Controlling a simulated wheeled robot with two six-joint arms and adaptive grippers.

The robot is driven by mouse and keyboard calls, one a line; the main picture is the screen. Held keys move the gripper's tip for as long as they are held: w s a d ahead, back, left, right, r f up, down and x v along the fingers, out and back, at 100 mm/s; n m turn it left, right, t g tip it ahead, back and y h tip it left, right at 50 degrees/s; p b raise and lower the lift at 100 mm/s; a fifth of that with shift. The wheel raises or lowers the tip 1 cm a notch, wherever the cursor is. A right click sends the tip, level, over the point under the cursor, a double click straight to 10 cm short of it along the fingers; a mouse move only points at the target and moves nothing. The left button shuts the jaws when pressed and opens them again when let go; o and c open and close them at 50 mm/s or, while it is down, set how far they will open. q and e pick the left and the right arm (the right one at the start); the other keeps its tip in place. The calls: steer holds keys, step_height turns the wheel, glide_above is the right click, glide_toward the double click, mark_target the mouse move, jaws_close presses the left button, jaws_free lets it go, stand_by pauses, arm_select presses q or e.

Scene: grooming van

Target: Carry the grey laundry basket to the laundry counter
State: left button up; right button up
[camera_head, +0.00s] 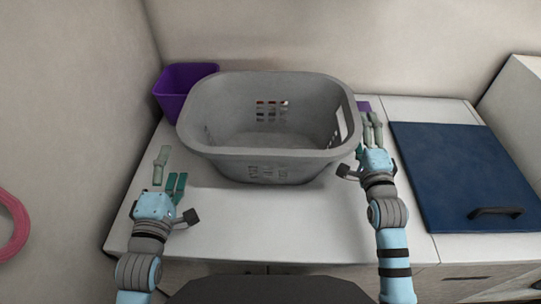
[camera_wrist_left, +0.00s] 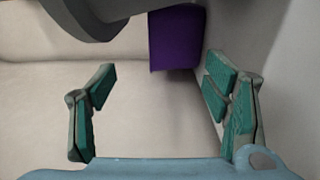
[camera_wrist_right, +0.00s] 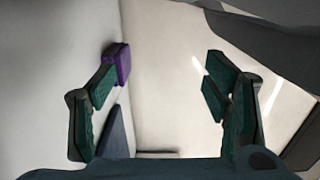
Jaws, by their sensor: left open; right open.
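The grey laundry basket (camera_head: 265,155) stands upright and looks empty on the white counter (camera_head: 290,222). It has slotted walls and a handle hole at its right end. My left gripper (camera_head: 169,169) is open and empty, left of the basket's front left corner and apart from it. My right gripper (camera_head: 372,124) is open, close beside the basket's right end; I cannot tell whether it touches. Grey basket parts show at the top of the left wrist view (camera_wrist_left: 85,18) and at the top right of the right wrist view (camera_wrist_right: 275,30).
A purple bin (camera_head: 178,97) stands behind the basket at the left, also in the left wrist view (camera_wrist_left: 172,40). A small purple item (camera_head: 363,105) lies behind my right gripper. A blue panel with a dark handle (camera_head: 455,170) covers the counter's right side. Walls close off the back and left.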

steer(key=s, duration=1.1)
steer(key=shift+s, duration=0.3)
